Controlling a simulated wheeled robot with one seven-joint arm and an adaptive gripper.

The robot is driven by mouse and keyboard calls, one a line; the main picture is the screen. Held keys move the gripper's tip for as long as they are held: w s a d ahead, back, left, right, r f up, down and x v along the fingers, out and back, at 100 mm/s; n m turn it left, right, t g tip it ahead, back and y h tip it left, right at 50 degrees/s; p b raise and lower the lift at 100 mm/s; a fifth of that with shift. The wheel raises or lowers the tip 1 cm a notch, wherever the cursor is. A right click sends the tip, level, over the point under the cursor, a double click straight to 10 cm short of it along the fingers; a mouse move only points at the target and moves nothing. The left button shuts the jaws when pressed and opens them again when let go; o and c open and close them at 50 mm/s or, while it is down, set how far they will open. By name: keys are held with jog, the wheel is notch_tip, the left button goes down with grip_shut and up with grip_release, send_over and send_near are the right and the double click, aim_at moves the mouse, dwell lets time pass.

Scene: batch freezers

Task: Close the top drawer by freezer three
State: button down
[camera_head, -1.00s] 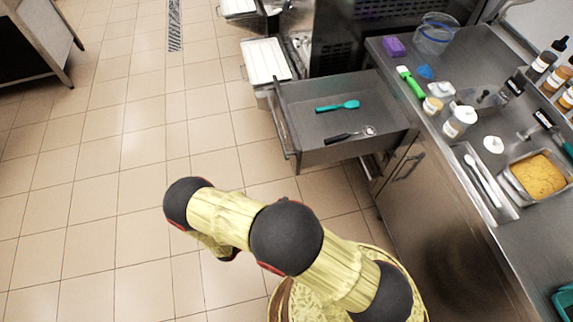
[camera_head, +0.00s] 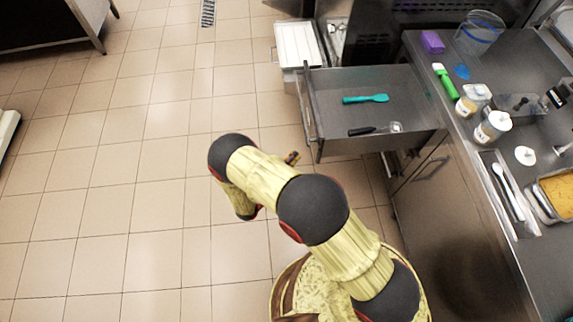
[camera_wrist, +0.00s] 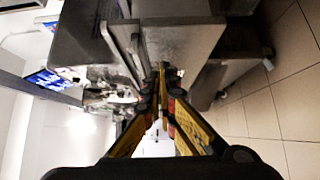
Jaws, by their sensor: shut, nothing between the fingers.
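The top drawer (camera_head: 335,100) is pulled out from the steel counter in the head view. It is a grey metal tray with a bar handle (camera_head: 307,118) along its left front edge. A teal spatula (camera_head: 366,98) and a dark-handled scoop (camera_head: 376,130) lie in it. My gripper (camera_wrist: 163,72) is shut and empty in the wrist view, its fingertips pointing towards grey metal panels. In the head view only a small part of my gripper (camera_head: 292,158) shows past my arm, below and left of the drawer front, apart from it.
The counter (camera_head: 470,190) on the right holds jars, a green-handled tool (camera_head: 445,82), a purple block (camera_head: 432,42) and a food pan (camera_head: 556,195). A white-topped container (camera_head: 298,45) stands beyond the drawer. The tiled floor (camera_head: 130,190) on the left is clear.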

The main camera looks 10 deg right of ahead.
jog(key=w+d, duration=0.2)
jog(key=d, duration=0.4)
jog(key=shift+b, duration=0.4)
jog(key=shift+w+d, duration=0.15)
